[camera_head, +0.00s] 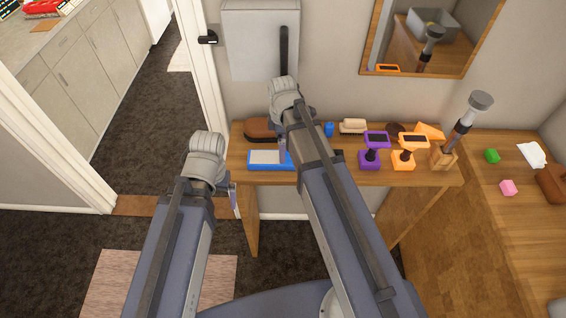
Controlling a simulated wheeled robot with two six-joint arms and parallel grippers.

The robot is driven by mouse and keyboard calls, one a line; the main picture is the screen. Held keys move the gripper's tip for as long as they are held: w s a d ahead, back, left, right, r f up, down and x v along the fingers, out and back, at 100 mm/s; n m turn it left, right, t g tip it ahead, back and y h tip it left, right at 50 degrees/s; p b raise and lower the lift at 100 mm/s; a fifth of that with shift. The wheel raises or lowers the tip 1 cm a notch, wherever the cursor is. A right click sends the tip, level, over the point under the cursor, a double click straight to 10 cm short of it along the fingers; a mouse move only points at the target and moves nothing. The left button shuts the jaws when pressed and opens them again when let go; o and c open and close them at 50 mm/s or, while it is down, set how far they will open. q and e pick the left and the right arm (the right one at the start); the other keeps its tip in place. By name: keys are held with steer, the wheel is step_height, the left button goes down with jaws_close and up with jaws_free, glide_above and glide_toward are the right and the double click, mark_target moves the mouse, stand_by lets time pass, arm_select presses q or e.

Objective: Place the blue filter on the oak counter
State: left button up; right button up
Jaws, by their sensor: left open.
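A flat panel with a blue rim and a pale top, which looks like the blue filter (262,165), lies on the narrow wooden table by the wall (440,177), near its left end. A wooden counter (525,235) runs along the right side; I cannot tell which surface is the oak one. My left gripper (233,197) is open, low by the table's left front edge, left of and apart from the filter, partly hidden by my arm. My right gripper (282,150) shows only as a grey finger in front of the filter; contact is unclear and my arm hides the rest.
The table also holds a brown case (260,129), a brush (353,126), a purple device (373,150), an orange device (406,152) and a tall tamper-like tool (468,115). A doorway opens left.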

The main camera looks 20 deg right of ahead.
steer(key=shift+f, duration=0.1)
step_height(320, 180, down, 5)
steer(key=b, duration=0.5)
steer(key=shift+d, duration=0.15)
steer(key=c, duration=1.2)
